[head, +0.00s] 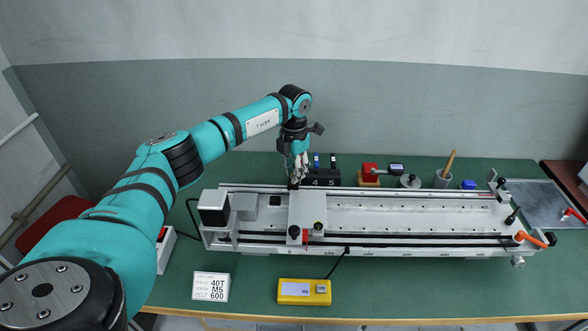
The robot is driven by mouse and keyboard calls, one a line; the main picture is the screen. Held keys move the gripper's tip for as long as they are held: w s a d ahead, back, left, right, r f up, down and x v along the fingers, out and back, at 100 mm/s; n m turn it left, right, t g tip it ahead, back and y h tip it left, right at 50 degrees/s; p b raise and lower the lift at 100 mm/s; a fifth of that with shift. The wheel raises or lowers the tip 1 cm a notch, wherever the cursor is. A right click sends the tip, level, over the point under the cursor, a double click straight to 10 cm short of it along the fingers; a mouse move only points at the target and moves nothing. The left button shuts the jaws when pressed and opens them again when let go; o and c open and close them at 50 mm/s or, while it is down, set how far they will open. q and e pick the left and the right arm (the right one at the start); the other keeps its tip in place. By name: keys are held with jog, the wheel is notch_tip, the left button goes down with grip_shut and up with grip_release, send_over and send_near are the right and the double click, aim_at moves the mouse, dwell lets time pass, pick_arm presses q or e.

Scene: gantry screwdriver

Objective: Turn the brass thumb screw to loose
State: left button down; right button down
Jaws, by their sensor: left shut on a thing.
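The gantry carriage (309,208) is a pale plate across the long silver rail unit, left of its middle. My left gripper (296,180) points down at the carriage's back edge. Its fingers are shut on a small dark piece there, mostly hidden by the fingers. I cannot make out a brass thumb screw for certain. A small yellowish spot (318,225) shows near the carriage's front, too small to identify. A black knob (294,231) and a red pointer (305,236) are at the carriage's front edge. My right gripper is not in view.
The rail unit (420,215) spans the green table, with an orange handle (530,239) at its right end. A yellow box (304,292) and white label card (210,287) lie in front.

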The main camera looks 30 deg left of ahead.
pick_arm(q)
jog(key=n+p, duration=0.1)
jog(key=n, duration=0.4)
jog(key=shift+n, duration=0.4)
dwell(0.4)
jog(key=c, duration=1.2)
grip_release()
jog(key=shift+o, duration=0.2)
jog(key=shift+r, duration=0.15)
notch_tip(320, 180, up, 12)
